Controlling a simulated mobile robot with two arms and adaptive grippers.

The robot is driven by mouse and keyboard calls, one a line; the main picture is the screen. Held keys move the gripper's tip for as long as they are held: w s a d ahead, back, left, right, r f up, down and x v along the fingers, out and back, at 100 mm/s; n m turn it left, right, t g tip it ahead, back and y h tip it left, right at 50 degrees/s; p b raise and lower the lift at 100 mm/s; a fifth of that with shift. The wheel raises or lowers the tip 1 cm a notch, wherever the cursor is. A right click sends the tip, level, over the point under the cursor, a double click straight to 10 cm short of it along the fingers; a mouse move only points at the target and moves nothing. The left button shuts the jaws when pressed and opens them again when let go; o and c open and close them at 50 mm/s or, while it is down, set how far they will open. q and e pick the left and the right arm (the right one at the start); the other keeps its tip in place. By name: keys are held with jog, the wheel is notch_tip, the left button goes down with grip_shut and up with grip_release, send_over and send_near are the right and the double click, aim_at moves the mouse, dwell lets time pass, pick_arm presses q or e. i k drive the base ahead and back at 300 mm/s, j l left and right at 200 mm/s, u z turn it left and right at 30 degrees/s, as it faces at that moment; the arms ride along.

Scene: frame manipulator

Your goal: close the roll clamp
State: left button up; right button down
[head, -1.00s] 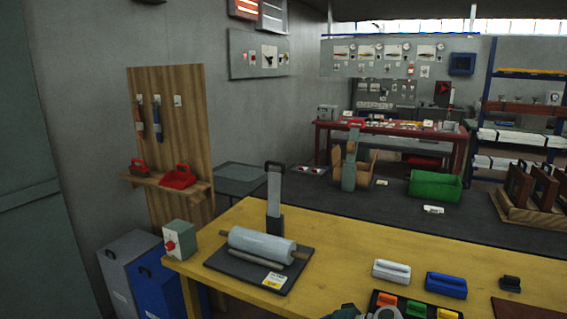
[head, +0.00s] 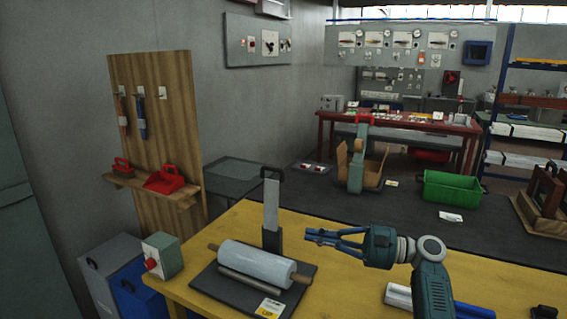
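The roll clamp sits on the yellow table, on a black base plate (head: 230,291) with a label at its front corner. A pale roll (head: 255,263) with brown core ends lies on it, with a thin grey bar along its front. A flat grey lever (head: 271,205) with a black handle stands upright behind the roll. My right gripper (head: 319,237) points left, to the right of the lever and apart from it in the picture. It holds nothing visible. Its fingertips are seen small and at an angle, so their gap is unclear. My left gripper is not in view.
A control box (head: 161,255) with a red knob stands at the table's left corner. A white-and-blue block (head: 399,296) lies right of the clamp, partly behind my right arm. A green bin (head: 465,190) stands farther back. The table right of the clamp is mostly bare.

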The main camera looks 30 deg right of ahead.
aim_at(271, 187)
jog(key=i+l, duration=1.05)
jog(key=l, duration=0.15)
